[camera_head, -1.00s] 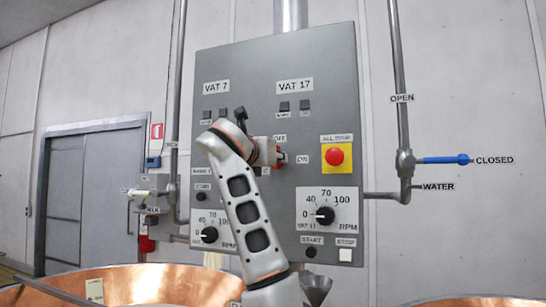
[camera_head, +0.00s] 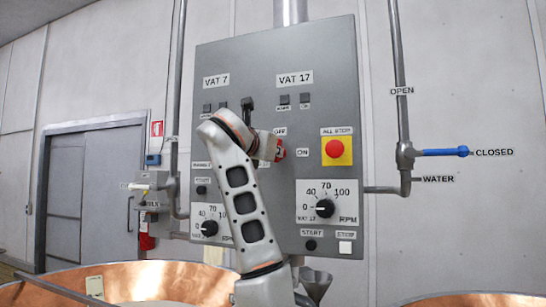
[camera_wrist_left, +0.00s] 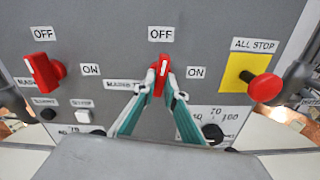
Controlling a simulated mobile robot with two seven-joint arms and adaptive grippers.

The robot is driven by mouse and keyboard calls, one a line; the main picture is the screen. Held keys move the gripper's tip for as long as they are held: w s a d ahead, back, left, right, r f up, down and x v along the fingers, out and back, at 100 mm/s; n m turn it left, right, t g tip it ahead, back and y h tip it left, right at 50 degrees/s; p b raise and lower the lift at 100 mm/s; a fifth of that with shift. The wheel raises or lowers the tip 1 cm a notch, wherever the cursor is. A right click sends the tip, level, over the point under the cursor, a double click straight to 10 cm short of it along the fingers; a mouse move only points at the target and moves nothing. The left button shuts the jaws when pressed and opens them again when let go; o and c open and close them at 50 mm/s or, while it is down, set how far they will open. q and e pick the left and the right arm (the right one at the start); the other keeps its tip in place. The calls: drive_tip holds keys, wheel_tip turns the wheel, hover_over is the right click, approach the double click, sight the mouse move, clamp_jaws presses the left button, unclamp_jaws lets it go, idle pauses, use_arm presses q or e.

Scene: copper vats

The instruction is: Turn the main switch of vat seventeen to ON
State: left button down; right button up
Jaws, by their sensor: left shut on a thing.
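The main switch of vat seventeen is a red handle (camera_wrist_left: 162,70) with a white line, standing nearly upright below its OFF label (camera_wrist_left: 160,34). Its ON label (camera_wrist_left: 196,72) is to the right. My left gripper (camera_wrist_left: 161,86) is shut on this handle, with one finger on each side. In the head view the left gripper (camera_head: 266,146) reaches the panel under the VAT 17 label (camera_head: 294,79), and a bit of the red switch (camera_head: 280,150) shows past it. My right gripper is not in view.
A red ALL STOP button (camera_wrist_left: 265,87) on a yellow plate is close on the right. Another red switch (camera_wrist_left: 42,73) is on the left. Speed dials sit below on the grey panel (camera_head: 230,120). A blue-handled valve (camera_head: 440,153) is farther right. Copper vats (camera_head: 150,280) stand below.

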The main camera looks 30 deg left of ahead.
use_arm(q)
drive_tip(key=m, duration=1.5)
drive_tip(key=shift+m, duration=0.3)
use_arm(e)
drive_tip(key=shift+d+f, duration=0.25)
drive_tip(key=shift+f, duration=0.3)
use_arm(q)
drive_tip(key=shift+m, duration=0.3)
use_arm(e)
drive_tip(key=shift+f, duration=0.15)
use_arm(q)
drive_tip(key=c, duration=2.1)
unclamp_jaws()
drive_tip(key=shift+d, duration=0.1)
